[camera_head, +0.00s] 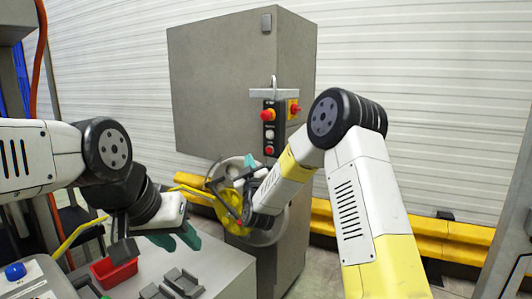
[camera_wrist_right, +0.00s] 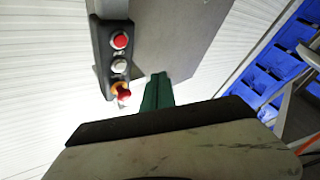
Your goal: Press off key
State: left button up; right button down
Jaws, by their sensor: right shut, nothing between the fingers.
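A black button panel (camera_head: 269,128) hangs in front of the grey cabinet, with a red button at each end and a white button (camera_head: 269,134) between them. The off key is not readable by label. In the right wrist view the panel (camera_wrist_right: 108,60) shows a red button (camera_wrist_right: 120,41), a white button (camera_wrist_right: 120,66) and a red knob on yellow (camera_wrist_right: 122,92). My right gripper (camera_head: 250,161) is shut and empty, its green fingers (camera_wrist_right: 156,92) below the panel and apart from it in the head view. My left gripper (camera_head: 176,239) is over the grey table; its finger gap is unclear.
A yellow box with a red switch (camera_head: 294,108) sits right of the panel. The grey cabinet (camera_head: 225,85) stands behind. A round yellow-and-grey machine part (camera_head: 226,196) is beside my right gripper. A red bin (camera_head: 113,273) and grey blocks (camera_head: 183,281) rest on the table (camera_head: 222,268).

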jog(key=shift+w+d, duration=0.85)
jog(key=shift+w, duration=0.35)
jog(key=shift+w+d, duration=0.85)
jog(key=shift+w, duration=0.3)
jog(key=shift+w+d, duration=0.85)
jog(key=shift+w, duration=0.35)
jog(key=shift+w+d, duration=0.1)
jog(key=shift+w+d, duration=0.15)
jog(key=shift+w, duration=0.1)
jog(key=shift+w+d, duration=0.3)
dwell(0.5)
jog(key=shift+a, duration=0.1)
jog(key=shift+s+a, duration=0.4)
jog(key=shift+s, duration=0.25)
jog(key=shift+s+a, duration=0.75)
jog(key=shift+s, duration=0.3)
jog(key=shift+s+a, duration=0.75)
jog(key=shift+s, duration=0.25)
